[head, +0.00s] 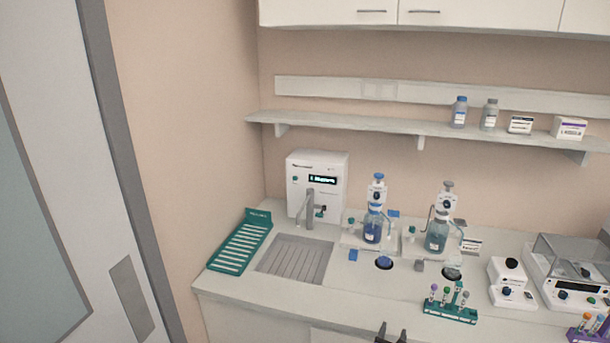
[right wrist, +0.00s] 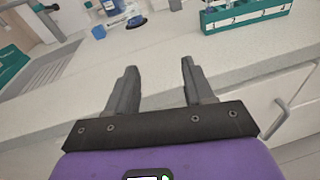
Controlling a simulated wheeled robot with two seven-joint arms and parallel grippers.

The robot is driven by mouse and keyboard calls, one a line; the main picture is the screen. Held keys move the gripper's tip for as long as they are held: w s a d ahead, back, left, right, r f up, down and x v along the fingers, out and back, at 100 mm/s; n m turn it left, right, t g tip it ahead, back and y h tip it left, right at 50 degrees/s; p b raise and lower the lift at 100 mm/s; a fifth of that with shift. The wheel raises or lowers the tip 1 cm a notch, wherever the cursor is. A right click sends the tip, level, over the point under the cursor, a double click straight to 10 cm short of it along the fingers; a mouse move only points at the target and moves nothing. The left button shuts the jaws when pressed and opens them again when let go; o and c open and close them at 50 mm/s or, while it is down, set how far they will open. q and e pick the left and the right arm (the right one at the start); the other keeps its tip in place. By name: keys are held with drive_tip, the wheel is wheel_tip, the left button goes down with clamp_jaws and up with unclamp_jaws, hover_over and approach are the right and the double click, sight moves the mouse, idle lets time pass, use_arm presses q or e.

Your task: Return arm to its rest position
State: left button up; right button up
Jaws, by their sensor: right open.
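My right gripper (head: 391,333) shows at the bottom edge of the head view, in front of the counter's front edge. In the right wrist view its two dark fingers (right wrist: 158,85) stand apart with nothing between them. They point toward the counter (right wrist: 165,55), and no object touches them. My left gripper is in neither view.
A green tube rack (head: 450,312) holding several tubes stands near the counter's front edge, right of my gripper. Behind are two bottle dispensers (head: 373,232) (head: 438,236), a white dispenser unit (head: 317,185) and a green drying rack (head: 240,246). A vortex mixer (head: 511,284) stands to the right.

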drive_tip(key=s+d+f+m+g+h, duration=0.2)
drive_tip(key=s+d+f+m+g, duration=0.25)
drive_tip(key=s+f, duration=0.3)
drive_tip(key=s+d+f+m+g+h, duration=0.1)
drive_tip(key=s+d+f+m+g, duration=0.4)
drive_tip(key=s, duration=0.4)
drive_tip(key=s+a+f+m+g+y+b, duration=0.1)
drive_tip(key=s+a+f+m+g+y, duration=0.2)
drive_tip(key=s, duration=0.4)
drive_tip(key=s+a+f+m+g+y+b, duration=0.1)
drive_tip(key=s+a+f+m+g, duration=0.35)
drive_tip(key=s, duration=0.35)
drive_tip(key=s+a+f+m+g+y, duration=0.1)
drive_tip(key=s+a+f+m+y, duration=0.2)
drive_tip(key=s+a, duration=0.35)
drive_tip(key=w+a+r+m+t+y+b, duration=0.1)
drive_tip(key=a+r+m+t+y, duration=0.2)
drive_tip(key=a+m, duration=0.9)
drive_tip(key=r+m+y, duration=0.1)
drive_tip(key=y, duration=0.2)
drive_tip(key=shift+w+y, duration=0.15)
drive_tip(key=shift+y, duration=0.15)
